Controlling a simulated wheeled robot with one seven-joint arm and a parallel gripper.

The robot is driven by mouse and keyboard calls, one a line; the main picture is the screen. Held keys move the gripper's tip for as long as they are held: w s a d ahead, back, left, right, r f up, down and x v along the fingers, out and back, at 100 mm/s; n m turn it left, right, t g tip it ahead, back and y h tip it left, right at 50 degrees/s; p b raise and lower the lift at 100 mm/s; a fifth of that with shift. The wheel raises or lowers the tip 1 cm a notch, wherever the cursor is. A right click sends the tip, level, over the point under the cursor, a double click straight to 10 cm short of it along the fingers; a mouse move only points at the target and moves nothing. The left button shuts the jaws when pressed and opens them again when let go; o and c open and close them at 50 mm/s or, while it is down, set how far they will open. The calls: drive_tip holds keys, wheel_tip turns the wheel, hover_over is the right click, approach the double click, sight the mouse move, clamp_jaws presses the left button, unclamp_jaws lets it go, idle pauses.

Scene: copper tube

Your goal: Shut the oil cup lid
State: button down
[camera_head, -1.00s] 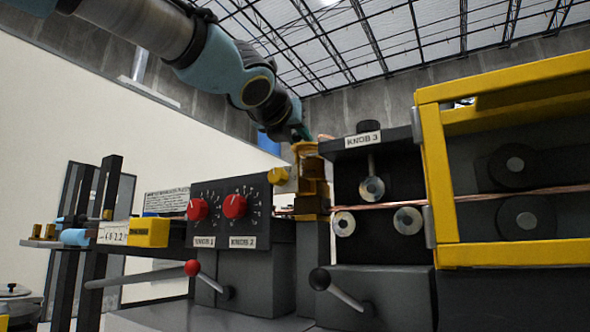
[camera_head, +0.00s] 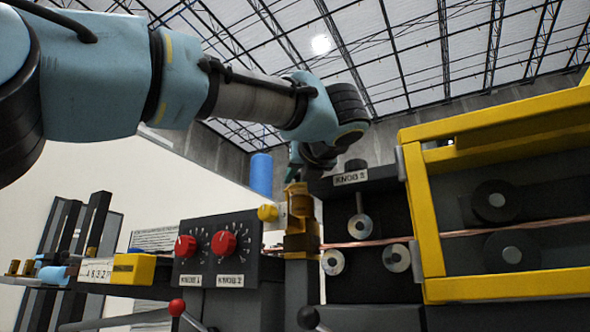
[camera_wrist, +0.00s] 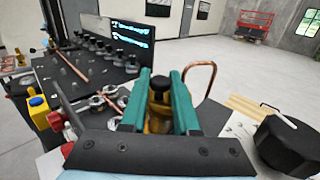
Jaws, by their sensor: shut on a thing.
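The brass oil cup (camera_head: 298,226) stands at the machine's middle, between the knob panel and the rollers. My gripper (camera_head: 294,176) comes down onto its top in the head view. In the wrist view, the teal fingers of my gripper (camera_wrist: 163,95) are closed on either side of a dark cap, which looks like the oil cup lid (camera_wrist: 159,84). Amber-brass parts of the oil cup (camera_wrist: 160,122) show just below this cap. The fingers hide the lid's edges, so I cannot tell whether it sits flush.
A panel with two red knobs (camera_head: 221,243) stands left of the cup. A bent copper tube (camera_wrist: 212,75) rises close by my right finger in the wrist view.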

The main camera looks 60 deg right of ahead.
drive_tip(key=shift+d+n+t+y, duration=0.1)
drive_tip(key=shift+n+t+y, duration=0.2)
drive_tip(key=shift+t, duration=0.1)
drive_tip(key=c, duration=0.7)
unclamp_jaws()
drive_tip(key=shift+o, duration=0.2)
drive_tip(key=shift+s, duration=0.1)
